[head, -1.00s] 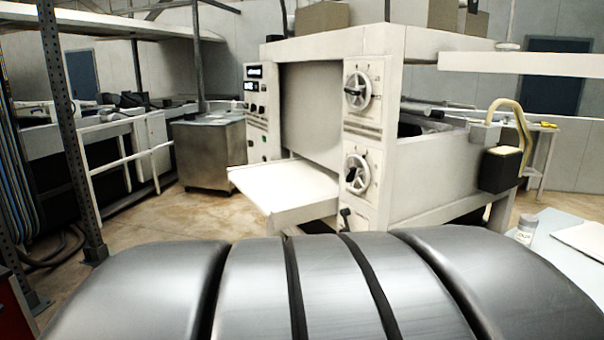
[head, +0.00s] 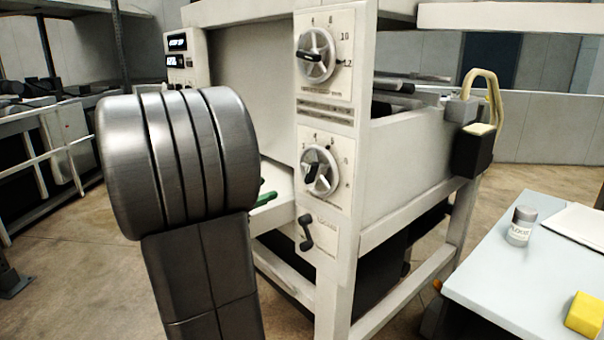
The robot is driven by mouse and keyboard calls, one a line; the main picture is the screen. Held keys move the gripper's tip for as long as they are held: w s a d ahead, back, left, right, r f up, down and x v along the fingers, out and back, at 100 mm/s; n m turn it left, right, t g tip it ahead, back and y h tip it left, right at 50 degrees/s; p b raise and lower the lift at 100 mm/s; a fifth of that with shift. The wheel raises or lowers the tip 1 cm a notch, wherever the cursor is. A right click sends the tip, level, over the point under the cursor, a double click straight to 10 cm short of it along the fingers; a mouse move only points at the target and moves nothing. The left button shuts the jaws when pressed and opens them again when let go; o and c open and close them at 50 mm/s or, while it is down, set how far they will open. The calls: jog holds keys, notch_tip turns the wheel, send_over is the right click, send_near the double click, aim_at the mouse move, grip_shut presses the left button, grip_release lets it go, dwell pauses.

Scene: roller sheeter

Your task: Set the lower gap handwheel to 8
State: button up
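The lower gap handwheel (head: 319,172) is a pale spoked wheel with a dark handle, on a white numbered dial plate at the front right post of the machine. Its dial numbers are too small to read surely. The upper handwheel (head: 315,56) sits above it, with 10 and 12 at the right of its dial. My grey arm fills the left middle of the head view, left of the handwheels and apart from them in the picture. My gripper is not visible; the arm may hide it.
A black crank (head: 306,233) is below the lower handwheel. The feed table (head: 275,218) juts out behind my arm, with something green (head: 264,199) by it. At right, a table (head: 490,262) holds a jar (head: 521,226) and a yellow block (head: 585,314).

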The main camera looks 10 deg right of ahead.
aim_at(307, 175)
jog(key=p+x, duration=0.1)
jog(key=x, duration=1.2)
jog(key=shift+d, duration=0.2)
grip_shut()
